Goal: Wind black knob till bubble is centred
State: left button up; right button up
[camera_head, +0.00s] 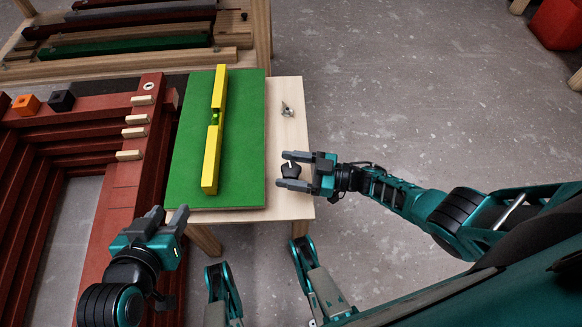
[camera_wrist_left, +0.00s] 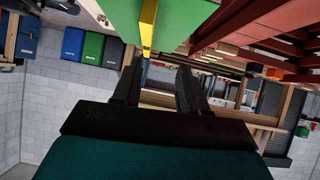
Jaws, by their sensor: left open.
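A yellow spirit level (camera_head: 212,160) lies lengthwise on a green board (camera_head: 245,150). Its small green vial (camera_head: 214,117) sits near the middle; the bubble is too small to place. A black knob (camera_head: 291,172) with a white pointer mark stands on the pale wooden table to the right of the board. My right gripper (camera_head: 282,170) has its fingers apart on either side of the knob, with no clear grip on it. My left gripper (camera_head: 167,213) is open and empty at the table's front left; its fingers also show in the left wrist view (camera_wrist_left: 157,75).
A small metal fitting (camera_head: 287,109) stands on the table behind the knob. Dark red frames (camera_head: 120,200) with small wooden blocks fill the left. A rack of painted battens (camera_head: 130,45) is at the back left. Open grey floor (camera_head: 430,90) lies to the right.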

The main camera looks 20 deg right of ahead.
jog(key=c, duration=0.8)
jog(key=shift+s+a+r+m+t+h+p, duration=0.1)
jog(key=shift+r+m+t+h+p, duration=0.1)
jog(key=shift+m+t+h+p, duration=0.85)
jog(key=shift+m+t, duration=0.15)
jog(key=shift+t, duration=0.4)
jog(key=shift+m+t+h, duration=0.45)
jog(key=shift+m+t, duration=0.15)
jog(key=shift+f+m+t+h, duration=0.2)
jog(key=shift+m+t+h, duration=0.2)
jog(key=shift+t+h, duration=0.15)
pick_arm(q)
jog(key=shift+s+a+r+y, duration=0.25)
jog(key=shift+a+r+y, duration=0.05)
jog(key=shift+a+r, duration=0.15)
pick_arm(e)
jog(key=o, duration=0.7)
pick_arm(q)
jog(key=shift+w+d+r, duration=0.1)
jog(key=shift+r, duration=0.05)
pick_arm(e)
jog(key=shift+o, duration=1.1)
